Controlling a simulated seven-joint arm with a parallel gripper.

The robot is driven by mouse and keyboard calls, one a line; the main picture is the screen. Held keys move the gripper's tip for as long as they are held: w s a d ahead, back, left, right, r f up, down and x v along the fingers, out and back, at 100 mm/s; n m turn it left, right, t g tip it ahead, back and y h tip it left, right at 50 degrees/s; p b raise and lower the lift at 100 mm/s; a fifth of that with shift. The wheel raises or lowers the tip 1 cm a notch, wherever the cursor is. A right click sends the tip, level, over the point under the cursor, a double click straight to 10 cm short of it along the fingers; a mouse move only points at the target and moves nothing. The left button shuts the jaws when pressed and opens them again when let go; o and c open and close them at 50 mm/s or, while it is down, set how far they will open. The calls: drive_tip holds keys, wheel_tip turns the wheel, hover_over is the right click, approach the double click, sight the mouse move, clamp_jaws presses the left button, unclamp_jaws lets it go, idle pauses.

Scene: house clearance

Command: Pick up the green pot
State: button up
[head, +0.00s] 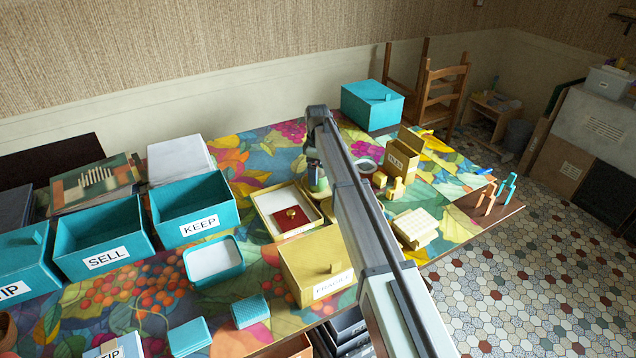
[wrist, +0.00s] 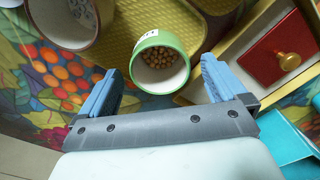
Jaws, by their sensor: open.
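The green pot (wrist: 160,42) is a small round pot with a green outside and a pale inside. It holds small tan balls and has a white label with dark marks on its rim. In the wrist view my gripper (wrist: 160,70) is open, with one blue finger on each side of the pot and a gap on both sides. I cannot tell whether the fingertips are down at the pot's height. In the head view a greenish pot (head: 318,188) shows just below my gripper (head: 313,168), partly hidden by my arm.
Beside the pot are a yellow textured tray (wrist: 110,45), a white round container (wrist: 62,18) and a cream tray with a red box (wrist: 278,54). In the head view, a yellow FRAGILE box (head: 305,265), teal KEEP (head: 195,208) and SELL bins (head: 103,240) crowd the table.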

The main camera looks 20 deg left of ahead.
drive_tip(key=shift+d+f, duration=0.1)
drive_tip(key=shift+f, duration=1.9)
drive_tip(key=shift+c, duration=0.4)
drive_tip(key=c, duration=1.1)
